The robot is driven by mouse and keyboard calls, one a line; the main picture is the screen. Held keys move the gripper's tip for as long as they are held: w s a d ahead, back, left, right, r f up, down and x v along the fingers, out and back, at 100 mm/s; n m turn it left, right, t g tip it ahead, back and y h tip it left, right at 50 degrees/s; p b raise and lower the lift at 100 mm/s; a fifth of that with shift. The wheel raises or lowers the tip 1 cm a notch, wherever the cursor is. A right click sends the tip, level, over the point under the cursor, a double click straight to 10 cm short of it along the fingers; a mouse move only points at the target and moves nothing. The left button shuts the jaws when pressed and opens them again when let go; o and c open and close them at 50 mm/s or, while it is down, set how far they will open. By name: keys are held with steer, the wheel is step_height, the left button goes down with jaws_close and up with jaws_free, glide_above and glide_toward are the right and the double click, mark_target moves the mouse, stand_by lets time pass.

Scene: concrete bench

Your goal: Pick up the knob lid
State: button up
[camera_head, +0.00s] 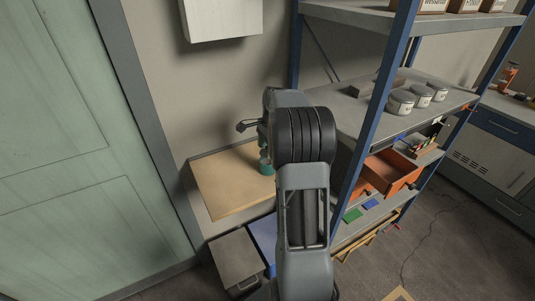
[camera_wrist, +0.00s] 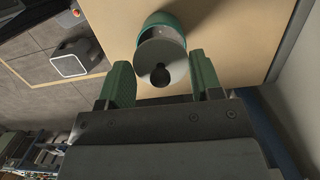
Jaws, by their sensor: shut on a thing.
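The knob lid (camera_wrist: 150,54) is a grey disc with a dark round knob, seen in the wrist view between my two green fingers. My gripper (camera_wrist: 162,72) is shut on the knob lid, with a finger on either side of it. A teal pot (camera_wrist: 163,20) shows behind the lid, with part of its opening uncovered. In the head view the teal pot (camera_head: 265,169) stands on the wooden board, and my gripper (camera_head: 262,142) is just above it. My arm hides much of the lid there.
The wooden board (camera_head: 222,186) is mostly bare around the pot. A blue-posted shelf rack (camera_head: 372,105) with tins (camera_head: 401,103) and an open orange drawer (camera_head: 390,171) stands close on the right. A wall and a white box (camera_head: 222,18) are behind.

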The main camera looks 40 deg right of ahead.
steer(key=s+a+r+b, duration=0.2)
steer(key=s+a+r, duration=0.3)
steer(key=s+r, duration=0.5)
steer(key=shift+s+a+b, duration=0.2)
steer(key=shift+s+b, duration=0.15)
steer(key=shift+s, duration=1.15)
steer(key=shift+a, duration=0.1)
